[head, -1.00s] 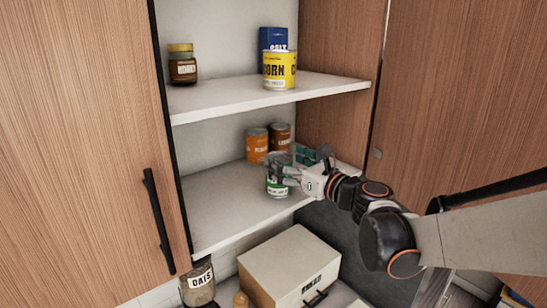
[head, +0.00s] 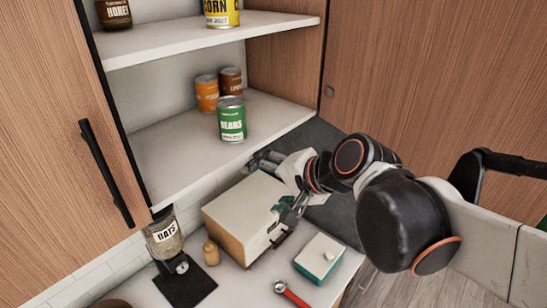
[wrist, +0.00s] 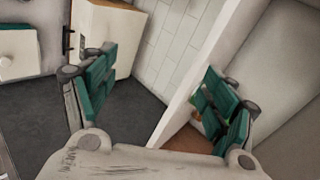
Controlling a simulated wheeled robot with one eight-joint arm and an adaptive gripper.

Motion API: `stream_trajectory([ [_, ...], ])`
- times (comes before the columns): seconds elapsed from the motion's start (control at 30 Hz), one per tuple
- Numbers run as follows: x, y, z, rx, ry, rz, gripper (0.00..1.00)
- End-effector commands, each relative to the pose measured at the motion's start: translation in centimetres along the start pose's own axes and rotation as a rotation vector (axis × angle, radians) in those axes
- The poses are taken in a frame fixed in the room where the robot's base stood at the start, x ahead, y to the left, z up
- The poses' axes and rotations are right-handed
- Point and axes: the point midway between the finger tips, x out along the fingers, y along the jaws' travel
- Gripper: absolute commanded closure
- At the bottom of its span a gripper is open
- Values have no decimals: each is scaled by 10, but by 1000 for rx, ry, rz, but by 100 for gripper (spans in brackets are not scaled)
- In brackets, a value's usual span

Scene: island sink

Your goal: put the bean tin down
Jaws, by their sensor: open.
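The green bean tin (head: 231,120) stands upright on the lower cupboard shelf (head: 176,150), close to its front edge. My gripper (head: 277,178) is apart from the tin, below and to the right of it, by the bread-box-like cream box. In the wrist view my gripper (wrist: 155,100) has its two green-padded fingers spread wide with nothing between them. The tin cannot be made out clearly in the wrist view.
An orange tin (head: 206,94) and a brown tin (head: 231,80) stand behind the bean tin. A corn tin (head: 220,12) is on the upper shelf.

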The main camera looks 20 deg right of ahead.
Motion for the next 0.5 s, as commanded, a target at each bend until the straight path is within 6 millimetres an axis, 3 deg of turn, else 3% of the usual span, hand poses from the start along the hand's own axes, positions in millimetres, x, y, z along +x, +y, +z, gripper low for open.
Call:
stream_trajectory([
  [0.1, -22, 43, 6, -350, 37, 152, 22],
  [0.23, -44, 81, 4, -678, 49, 306, 22],
  [0.33, -57, 100, 0, -850, 46, 393, 22],
  [0.5, -68, 114, -5, -981, 38, 463, 22],
])
